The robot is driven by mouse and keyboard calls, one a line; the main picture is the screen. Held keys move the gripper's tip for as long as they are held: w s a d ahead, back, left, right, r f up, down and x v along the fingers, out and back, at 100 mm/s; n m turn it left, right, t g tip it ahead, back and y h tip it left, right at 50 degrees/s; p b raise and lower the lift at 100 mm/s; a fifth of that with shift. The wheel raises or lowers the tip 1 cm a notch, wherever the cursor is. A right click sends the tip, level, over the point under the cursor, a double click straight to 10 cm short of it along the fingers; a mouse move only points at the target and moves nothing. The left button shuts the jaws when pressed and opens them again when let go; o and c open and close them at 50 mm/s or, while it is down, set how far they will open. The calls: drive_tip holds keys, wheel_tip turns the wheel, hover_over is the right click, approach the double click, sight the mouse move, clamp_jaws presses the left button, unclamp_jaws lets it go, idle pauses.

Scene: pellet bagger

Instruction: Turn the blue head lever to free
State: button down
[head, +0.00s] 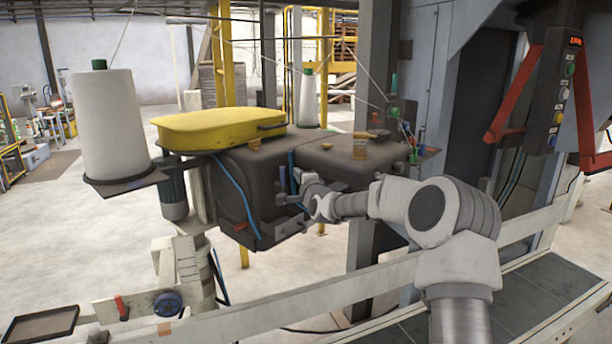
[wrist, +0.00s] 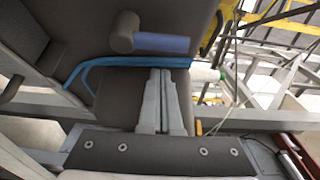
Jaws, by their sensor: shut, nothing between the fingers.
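The blue head lever (wrist: 162,43) shows in the wrist view as a blue grip on a grey hub (wrist: 123,33), against the dark sewing head (wrist: 80,25). In the head view the lever (head: 282,179) is small, on the front of the head (head: 245,170). My gripper (wrist: 161,72) has its two fingers together with nothing between them. Its tips point toward the lever and appear just short of the blue grip in the wrist view; I cannot tell whether they touch. In the head view my gripper (head: 297,176) is just right of the lever.
A blue hose (wrist: 100,64) runs close by the lever and fingers. A yellow cover (head: 220,128) lies on top of the head. White thread cones (head: 108,125) stand to the left and behind. A pale rail (head: 270,300) crosses in front. A button panel (head: 565,95) hangs at right.

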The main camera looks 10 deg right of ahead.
drive_tip(key=shift+s+a, duration=0.3)
drive_tip(key=shift+a, duration=0.2)
drive_tip(key=shift+s+a, duration=0.25)
drive_tip(key=shift+a, duration=0.25)
drive_tip(key=shift+f+b, duration=0.1)
drive_tip(key=shift+b, duration=0.45)
